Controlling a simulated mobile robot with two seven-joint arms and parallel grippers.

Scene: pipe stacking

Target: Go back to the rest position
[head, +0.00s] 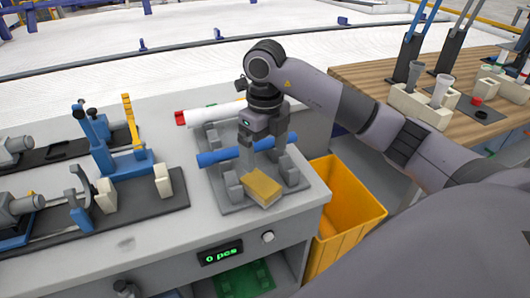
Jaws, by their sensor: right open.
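My right gripper (264,146) points down over the grey pipe rack, with its arm coming in from the right. It is open, and its fingers are at or just above the middle of a blue pipe (217,157). The fingers hide part of the pipe; I cannot tell whether they touch it. The blue pipe lies across the rack's grey supports (234,184). A white pipe with a red end (206,115) lies behind it. A yellow block (262,188) sits at the rack's front. My left gripper is not in view.
A yellow bin (345,213) stands right of the bench. A wooden table (372,76) with cups and holders is at the right. Blue and grey clamp fixtures (118,160) fill the bench's left. A display (221,254) on the bench front appears to read "0 pcs".

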